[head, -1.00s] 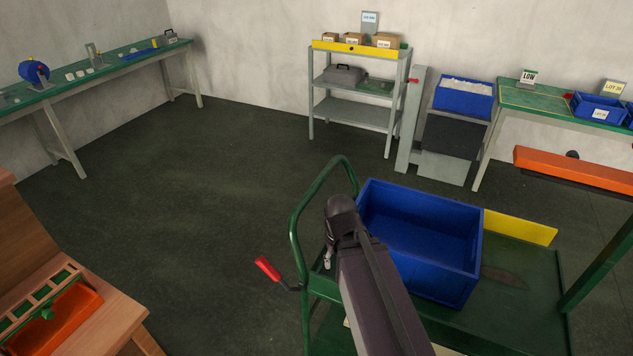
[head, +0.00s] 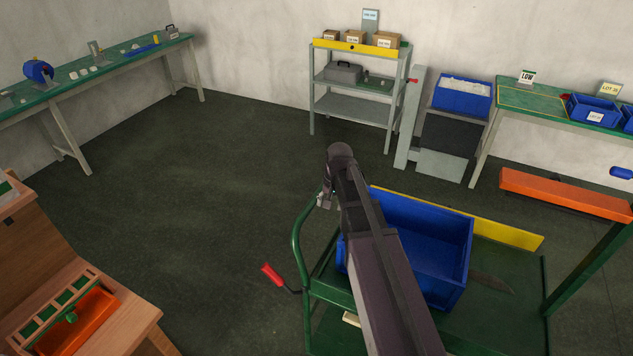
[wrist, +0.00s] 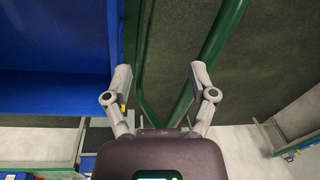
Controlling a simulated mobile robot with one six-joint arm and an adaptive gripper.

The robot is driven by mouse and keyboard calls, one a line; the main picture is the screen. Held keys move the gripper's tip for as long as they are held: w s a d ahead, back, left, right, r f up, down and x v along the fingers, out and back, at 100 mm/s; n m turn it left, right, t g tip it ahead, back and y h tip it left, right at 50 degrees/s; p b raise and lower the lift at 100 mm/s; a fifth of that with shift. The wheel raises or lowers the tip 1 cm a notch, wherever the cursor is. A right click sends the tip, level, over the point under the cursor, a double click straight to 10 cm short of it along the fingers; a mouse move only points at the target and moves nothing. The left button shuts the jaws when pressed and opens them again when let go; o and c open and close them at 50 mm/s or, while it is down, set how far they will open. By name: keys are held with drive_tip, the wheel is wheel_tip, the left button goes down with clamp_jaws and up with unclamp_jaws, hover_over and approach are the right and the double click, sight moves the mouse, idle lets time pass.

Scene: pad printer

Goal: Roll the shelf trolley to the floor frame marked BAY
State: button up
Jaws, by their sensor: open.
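The green shelf trolley (head: 525,292) stands in the lower right of the head view. It has a tubular push handle (head: 299,245) on its left, a yellow board along its far edge and a blue crate (head: 436,230) on its deck. My gripper (head: 325,198) is open at the top of the handle, which my arm partly hides. In the wrist view my open fingers (wrist: 161,74) are spread over the green handle tube (wrist: 215,45), which runs behind the right finger and down between them; contact cannot be told. The BAY floor frame is not visible.
A red-gripped lever (head: 271,274) sticks out left of the trolley. A wooden bench (head: 130,318) with an orange tray is at lower left. A grey shelf rack (head: 352,104), a grey stand and a green table line the back wall. The dark floor (head: 200,190) is open left of the trolley.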

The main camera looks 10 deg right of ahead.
sight(318, 192)
drive_tip(key=w+r+m+p, duration=0.2)
drive_tip(key=w+r+p, duration=0.3)
drive_tip(key=w, duration=0.5)
wheel_tip(318, 192, up, 2)
drive_tip(key=shift+w+d+r+m+y, duration=0.15)
drive_tip(key=shift+w+d+m+y, duration=0.15)
drive_tip(key=shift+d+m, duration=0.15)
drive_tip(key=f+b, duration=0.4)
drive_tip(key=w+a+f+b, duration=0.1)
drive_tip(key=f+b, duration=0.3)
drive_tip(key=f, duration=0.1)
drive_tip(key=a+f+b, duration=0.1)
drive_tip(key=f+b, duration=0.3)
drive_tip(key=b, duration=0.1)
drive_tip(key=shift+w+a+f, duration=0.1)
drive_tip(key=shift+w+f, duration=0.15)
drive_tip(key=shift+f, duration=0.05)
clamp_jaws()
